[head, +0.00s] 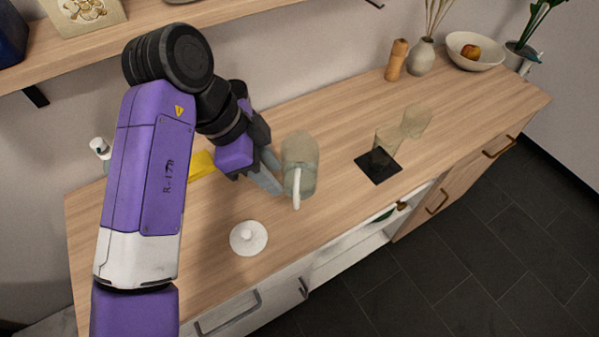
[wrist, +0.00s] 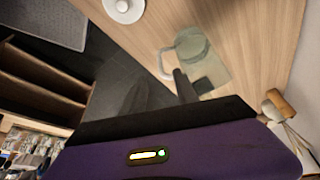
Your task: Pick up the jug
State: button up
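The jug (head: 302,152) is see-through, greenish glass with a pale handle facing the front of the wooden cabinet top. It stands upright there, and it also shows in the wrist view (wrist: 193,48) beyond the fingers. My gripper (head: 276,178) is just left of the jug, low beside its body and handle. Its grey fingers look apart with nothing between them. I cannot tell whether a finger touches the jug. In the wrist view one dark finger overlaps the jug's lower edge, and the other blends into the dark floor.
A white round lid (head: 248,238) lies in front of my gripper. Two clear glasses (head: 415,120) stand by a black mat (head: 372,173) to the right. A yellow item (head: 202,166) is behind my arm. A wooden mill (head: 397,60), vase (head: 422,56) and bowl (head: 485,58) stand at the back right.

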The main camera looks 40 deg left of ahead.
aim_at(296, 199)
jog(key=p+x, duration=0.2)
jog(key=x, duration=0.9)
jog(key=shift+f, duration=0.25)
grip_shut()
jog(key=shift+r, duration=0.1)
dwell(1.0)
